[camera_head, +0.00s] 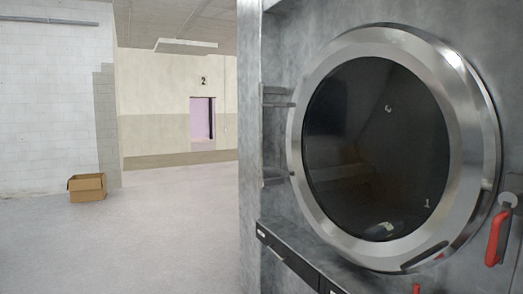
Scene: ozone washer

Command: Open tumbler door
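The tumbler door (466,130) is a large round door with a wide shiny metal ring and dark glass (375,150). It sits shut against the grey machine front, as far as I can see, on the right of the head view. A red handle (496,238) hangs from a metal fitting at the lower right, beside the ring. A dark slot shows in the lower part of the ring. Metal brackets that look like hinges (275,178) are on the left side of the door. Neither of my grippers is in view.
A ledge with dark panels (288,258) runs below the door. A small red part (416,289) shows at the bottom edge. An open cardboard box (87,187) stands by the white wall at left. The floor between is clear, with a doorway (202,122) far back.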

